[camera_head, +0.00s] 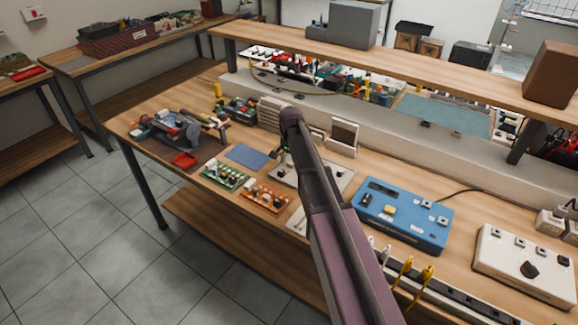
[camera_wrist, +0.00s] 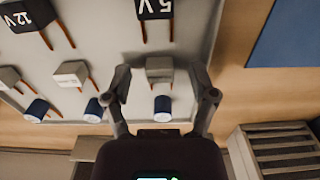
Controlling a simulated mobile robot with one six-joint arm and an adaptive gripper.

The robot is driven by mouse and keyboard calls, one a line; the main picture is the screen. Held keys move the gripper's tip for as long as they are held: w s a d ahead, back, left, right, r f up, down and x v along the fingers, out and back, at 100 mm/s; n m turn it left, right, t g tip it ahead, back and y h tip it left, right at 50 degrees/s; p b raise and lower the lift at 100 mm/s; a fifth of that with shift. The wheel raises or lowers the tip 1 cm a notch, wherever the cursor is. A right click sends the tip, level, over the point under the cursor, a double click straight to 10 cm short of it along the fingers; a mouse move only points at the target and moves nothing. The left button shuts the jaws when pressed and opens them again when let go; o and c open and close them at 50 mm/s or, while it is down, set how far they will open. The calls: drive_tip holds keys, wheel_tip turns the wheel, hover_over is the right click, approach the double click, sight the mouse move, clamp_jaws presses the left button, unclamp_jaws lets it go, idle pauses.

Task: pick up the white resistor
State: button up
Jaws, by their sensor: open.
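A pale grey board (camera_wrist: 110,100) in the wrist view carries several small parts with copper legs. A whitish block (camera_wrist: 159,66), which looks like a white resistor, lies between the fingertips of my open gripper (camera_wrist: 162,76), with its legs pointing down the picture. Similar pale blocks lie to the left, one with a light label (camera_wrist: 70,72) and one greyer (camera_wrist: 9,77); I cannot tell which is meant. No contact with the fingers is visible. In the head view the pale board (camera_head: 340,172) is partly hidden by my arm, and the resistor cannot be made out.
Blue cylinders (camera_wrist: 162,108) lie near the pale blocks. Black blocks marked 5V (camera_wrist: 153,8) and 12V (camera_wrist: 26,14) lie farther up. A slatted box (camera_wrist: 275,150) stands right of the gripper. A blue sheet (camera_head: 250,157) and blue device (camera_head: 402,215) flank the board.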

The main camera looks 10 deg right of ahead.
sight(290, 163)
drive_tip(key=shift+c, duration=0.2)
drive_tip(key=c, duration=0.8)
drive_tip(key=shift+r, duration=0.2)
wheel_tip(290, 163, up, 4)
drive_tip(key=p, duration=0.4)
drive_tip(key=shift+f, duration=0.2)
drive_tip(key=s, duration=1)
drive_tip(key=s+r+p, duration=0.1)
drive_tip(key=s, duration=0.5)
